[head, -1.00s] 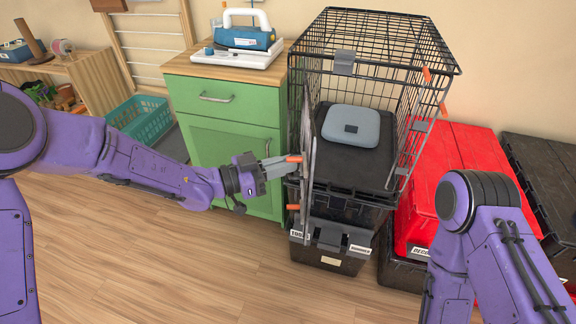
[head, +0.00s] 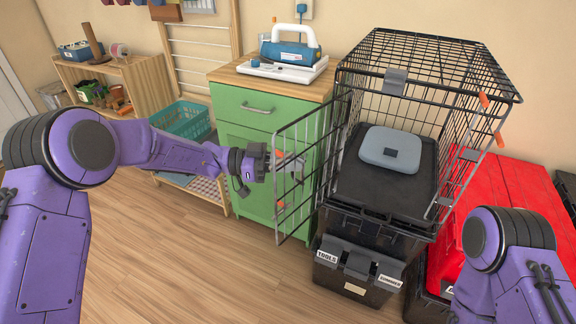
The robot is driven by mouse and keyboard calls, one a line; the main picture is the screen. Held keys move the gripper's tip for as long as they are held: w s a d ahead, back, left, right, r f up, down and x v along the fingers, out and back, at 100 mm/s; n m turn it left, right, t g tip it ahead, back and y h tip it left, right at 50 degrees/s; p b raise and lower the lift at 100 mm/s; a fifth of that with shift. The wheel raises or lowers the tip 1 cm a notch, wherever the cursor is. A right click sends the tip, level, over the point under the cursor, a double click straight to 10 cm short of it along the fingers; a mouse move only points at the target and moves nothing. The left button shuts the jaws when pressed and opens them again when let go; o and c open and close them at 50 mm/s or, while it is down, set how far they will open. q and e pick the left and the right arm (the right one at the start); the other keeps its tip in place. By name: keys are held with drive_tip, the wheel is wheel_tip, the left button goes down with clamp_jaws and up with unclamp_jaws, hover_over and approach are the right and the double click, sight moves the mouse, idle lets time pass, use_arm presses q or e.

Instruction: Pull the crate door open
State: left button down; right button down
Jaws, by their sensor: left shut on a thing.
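The wire crate (head: 470,45) stands on a stack of black totes, with a grey-blue flat case (head: 391,149) inside on a black surface. Its wire door (head: 312,168) is swung out to the left, hinged at the crate's left front edge, so the front is open. My left gripper (head: 276,162) is shut on the door near its free edge. The fingers are partly hidden by the gripper body and door bars. My right arm shows at the lower right, but its gripper is out of view.
A green cabinet (head: 247,133) with a white and blue machine (head: 290,52) on top stands just behind the door. Black totes (head: 345,290) sit under the crate. The wooden floor (head: 200,265) in front is clear.

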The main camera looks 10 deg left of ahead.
use_arm(q)
drive_tip(key=shift+w+d+r, duration=0.1)
drive_tip(key=shift+d+r, duration=0.1)
drive_tip(key=shift+r, duration=0.2)
drive_tip(key=c, duration=1.6)
unclamp_jaws()
drive_tip(key=o, duration=0.4)
drive_tip(key=shift+w+d, duration=0.15)
drive_tip(key=shift+d, duration=0.05)
drive_tip(key=shift+c, duration=0.2)
drive_tip(key=shift+f, duration=0.2)
drive_tip(key=shift+a+f, duration=0.1)
drive_tip(key=shift+a, duration=0.1)
drive_tip(key=s+a+b, duration=0.1)
drive_tip(key=a, duration=0.9)
drive_tip(key=shift+s+a, duration=0.2)
drive_tip(key=shift+s, duration=0.05)
